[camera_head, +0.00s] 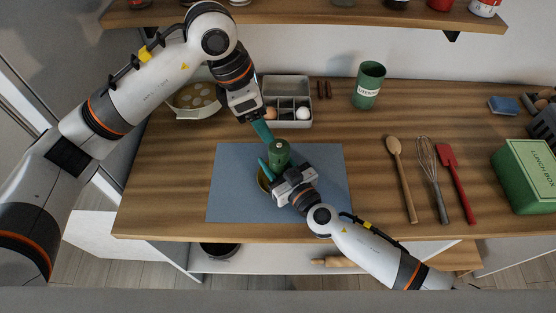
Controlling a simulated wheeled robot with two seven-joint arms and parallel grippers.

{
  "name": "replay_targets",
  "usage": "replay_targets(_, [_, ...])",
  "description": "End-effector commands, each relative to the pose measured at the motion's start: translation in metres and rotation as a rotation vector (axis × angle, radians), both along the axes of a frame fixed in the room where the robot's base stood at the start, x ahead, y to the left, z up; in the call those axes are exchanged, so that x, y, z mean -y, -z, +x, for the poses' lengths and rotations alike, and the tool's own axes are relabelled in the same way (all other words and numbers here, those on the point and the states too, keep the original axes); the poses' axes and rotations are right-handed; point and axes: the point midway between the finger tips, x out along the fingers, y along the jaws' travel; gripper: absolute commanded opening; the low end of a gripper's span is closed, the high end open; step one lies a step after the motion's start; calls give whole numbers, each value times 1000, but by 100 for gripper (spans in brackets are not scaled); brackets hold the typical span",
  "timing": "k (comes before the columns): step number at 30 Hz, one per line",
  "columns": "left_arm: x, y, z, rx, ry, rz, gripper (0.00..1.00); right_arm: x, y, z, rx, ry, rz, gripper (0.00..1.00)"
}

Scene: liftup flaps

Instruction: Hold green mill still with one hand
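The green mill (279,154) stands on the blue-grey mat (232,195), with a small light knob on top. My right gripper (281,165) reaches in from the lower right, low at the mill's body. One teal finger shows at the mill's left side; the other is mostly hidden, so its grip is unclear. My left gripper (263,132) comes down from the upper left, its teal fingers just above and left of the mill's top. Its fingers overlap in view, and contact with the mill cannot be told. A bowl (262,181) with a golden rim is partly hidden behind my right gripper.
An egg box (291,124) and a green utensils pot (368,86) stand at the back. A wooden spoon (401,180), whisk (432,180) and red spatula (455,172) lie right of the mat. A green lunch box (526,176) stands at far right. A shelf (300,17) hangs above.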

Motion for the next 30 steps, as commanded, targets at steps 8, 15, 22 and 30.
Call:
replay_targets(8, [25, -9, 1, -127, -393, 158, 65, 0, 0, 0, 0, 0, 0, 17])
replay_targets(15, [32, -14, 3, -153, -689, 269, 65, 0, 0, 0, 0, 0, 0, 17])
replay_targets(22, [32, -2, 3, -157, -762, 293, 65, 0, 0, 0, 0, 0, 0, 17])
replay_targets(30, [32, 50, 2, -159, -759, 292, 65, 0, 0, 0, 0, -1, 0, 17])
